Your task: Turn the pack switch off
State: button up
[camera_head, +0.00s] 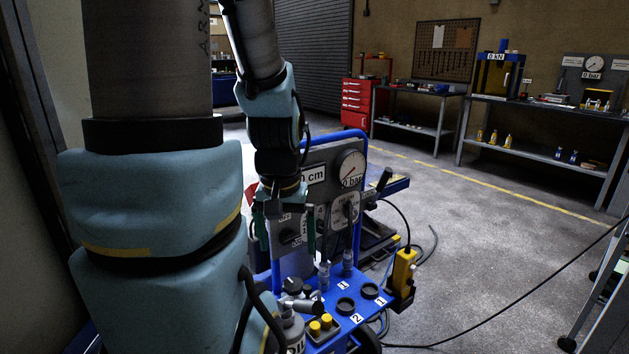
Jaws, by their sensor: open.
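My gripper (285,238) hangs in front of the upright grey panel (322,160) of a blue trolley. Its two green-tipped fingers are apart, with part of the panel showing between them. I see nothing held between the fingers. I cannot make out which part is the pack switch; my gripper and arm cover part of the panel. A round gauge (351,168) marked "0 bar" sits at the panel's upper right. The blue trolley deck (325,290) below carries fittings, two dark round sockets and labels "1" and "2".
A yellow pendant (403,269) hangs at the trolley's right side. A black cable (480,332) runs right across the floor. A red tool cabinet (368,101) and workbenches (540,112) stand behind. Open floor lies between them and the trolley.

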aim_at(287, 236)
jog(key=i+j, duration=0.2)
jog(key=i+j+z, duration=0.1)
jog(key=j, duration=0.35)
jog(key=i+j, duration=0.25)
jog(key=j+z, duration=0.05)
